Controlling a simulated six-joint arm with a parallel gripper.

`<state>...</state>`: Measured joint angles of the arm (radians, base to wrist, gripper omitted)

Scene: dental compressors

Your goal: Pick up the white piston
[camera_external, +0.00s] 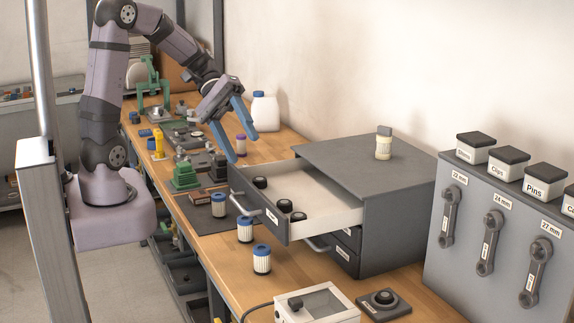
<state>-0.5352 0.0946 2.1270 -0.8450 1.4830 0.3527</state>
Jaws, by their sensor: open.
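My gripper (243,149) has two blue fingers, spread apart and pointing down, above the bench behind the open drawer. Nothing is held between them. A small white cylinder with a purple top (241,146) shows between the fingers in the picture; I cannot tell its depth relative to them. A cream-white upright piece with a grey top (383,148) stands on the grey drawer cabinet, well right of my gripper. White ribbed cylinders with blue tops stand along the bench front: one (219,206), another (245,230) and a third (262,260). I cannot tell which is the white piston.
The grey cabinet (405,218) has its top drawer (320,228) pulled out, with black round parts inside. A white jug (265,112) stands behind my gripper. Green fixtures (185,175) and small parts crowd the bench's left side. Wrenches hang at right.

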